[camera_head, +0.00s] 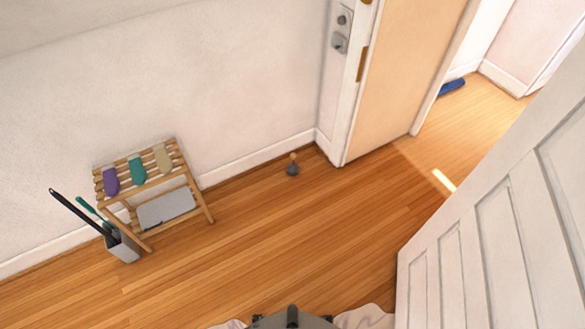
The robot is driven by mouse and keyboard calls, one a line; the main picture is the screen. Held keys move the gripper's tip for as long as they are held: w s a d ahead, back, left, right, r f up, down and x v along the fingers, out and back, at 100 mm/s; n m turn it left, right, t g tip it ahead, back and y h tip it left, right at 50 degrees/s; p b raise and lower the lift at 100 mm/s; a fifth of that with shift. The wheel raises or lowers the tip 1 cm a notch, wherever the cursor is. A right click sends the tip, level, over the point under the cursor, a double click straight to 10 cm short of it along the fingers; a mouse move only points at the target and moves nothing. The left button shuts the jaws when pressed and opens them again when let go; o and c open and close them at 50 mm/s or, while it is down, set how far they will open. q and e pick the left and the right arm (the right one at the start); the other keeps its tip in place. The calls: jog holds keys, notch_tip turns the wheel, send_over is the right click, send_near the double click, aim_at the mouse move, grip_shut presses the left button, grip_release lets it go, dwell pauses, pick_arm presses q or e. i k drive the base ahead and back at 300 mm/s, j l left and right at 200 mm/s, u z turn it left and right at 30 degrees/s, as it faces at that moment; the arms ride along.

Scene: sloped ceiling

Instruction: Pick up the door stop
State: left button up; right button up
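A small door stop (293,168) stands on the wooden floor near the baseboard, a little left of the door frame. It has a dark grey body and a small orange-brown top. Neither of my grippers shows in the head view. Nothing is touching the door stop.
A wooden slatted rack (154,189) with several coloured items stands left by the wall. A grey bin (122,247) with long handles stands beside it. A white panelled door (480,255) fills the right. A blue object (452,87) lies beyond the doorway. The middle floor is clear.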

aim_at(294, 169)
jog(key=i+z, duration=0.4)
jog(key=i, duration=1.15)
